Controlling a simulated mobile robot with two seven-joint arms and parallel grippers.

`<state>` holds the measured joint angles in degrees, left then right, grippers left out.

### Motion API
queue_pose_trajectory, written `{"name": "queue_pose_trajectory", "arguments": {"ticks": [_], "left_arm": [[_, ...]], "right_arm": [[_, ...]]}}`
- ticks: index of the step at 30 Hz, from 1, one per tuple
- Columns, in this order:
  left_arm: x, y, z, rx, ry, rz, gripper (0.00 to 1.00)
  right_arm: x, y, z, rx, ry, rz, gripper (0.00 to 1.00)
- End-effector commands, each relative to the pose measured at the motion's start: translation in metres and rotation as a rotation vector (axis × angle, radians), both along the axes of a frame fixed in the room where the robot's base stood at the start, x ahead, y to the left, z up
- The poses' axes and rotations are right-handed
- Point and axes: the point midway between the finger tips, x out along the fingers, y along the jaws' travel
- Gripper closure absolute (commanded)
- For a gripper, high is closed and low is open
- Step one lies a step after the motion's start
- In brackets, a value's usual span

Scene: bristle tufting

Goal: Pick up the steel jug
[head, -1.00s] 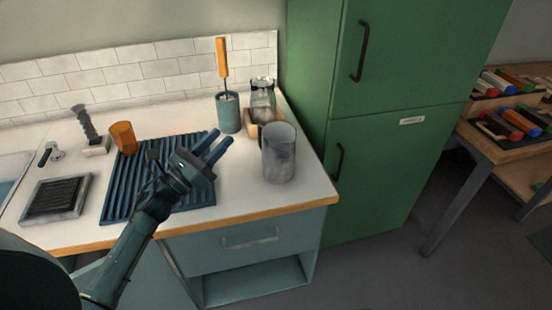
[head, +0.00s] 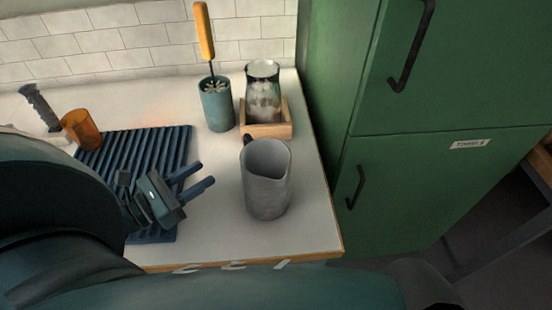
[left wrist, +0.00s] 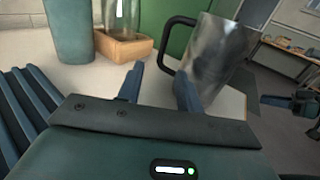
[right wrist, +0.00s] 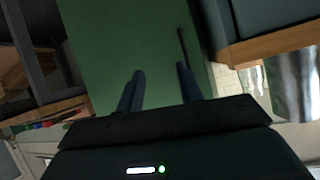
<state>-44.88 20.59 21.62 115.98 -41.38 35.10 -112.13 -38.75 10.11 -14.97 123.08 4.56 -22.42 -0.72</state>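The steel jug (head: 266,182) stands upright on the counter near its right end, with its dark handle at the upper left. It also shows in the left wrist view (left wrist: 222,50), its black handle towards the fingers. My left gripper (head: 206,177) is open and empty, to the left of the jug, with its fingers pointing at it and a gap between. In the left wrist view the jug is just beyond the fingertips. My right gripper (right wrist: 160,82) is open and empty, facing the green cabinet. The jug's metal side (right wrist: 295,85) shows at the right of that view.
A blue ribbed drying mat (head: 160,145) lies under my left gripper. Behind the jug stand a glass jar in a wooden tray (head: 268,131) and a teal cup (head: 216,106) with an orange-handled brush. An amber tumbler (head: 80,130) is at left. The green cabinet (head: 440,190) stands right.

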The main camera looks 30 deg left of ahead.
Motion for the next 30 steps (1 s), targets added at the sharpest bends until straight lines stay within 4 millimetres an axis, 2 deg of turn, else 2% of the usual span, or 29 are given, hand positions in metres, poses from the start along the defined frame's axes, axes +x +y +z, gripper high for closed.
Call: {"name": "queue_pose_trajectory", "arguments": {"ticks": [12, 19, 27, 30], "left_arm": [[0.063, -0.028, 0.002, 0.000, -0.003, -0.002, 0.64], [0.077, -0.035, 0.002, 0.000, -0.001, -0.001, 0.64], [0.111, -0.054, 0.002, -0.001, -0.003, 0.000, 0.64], [0.116, -0.057, 0.000, 0.000, -0.001, 0.000, 0.64]], "right_arm": [[-0.001, -0.001, 0.009, -0.026, 0.001, 0.008, 0.64], [-0.001, -0.002, 0.011, -0.033, 0.002, 0.010, 0.64], [-0.002, -0.003, 0.020, -0.056, 0.001, 0.016, 0.64], [-0.002, -0.003, 0.018, -0.060, 0.003, 0.017, 0.64]]}}
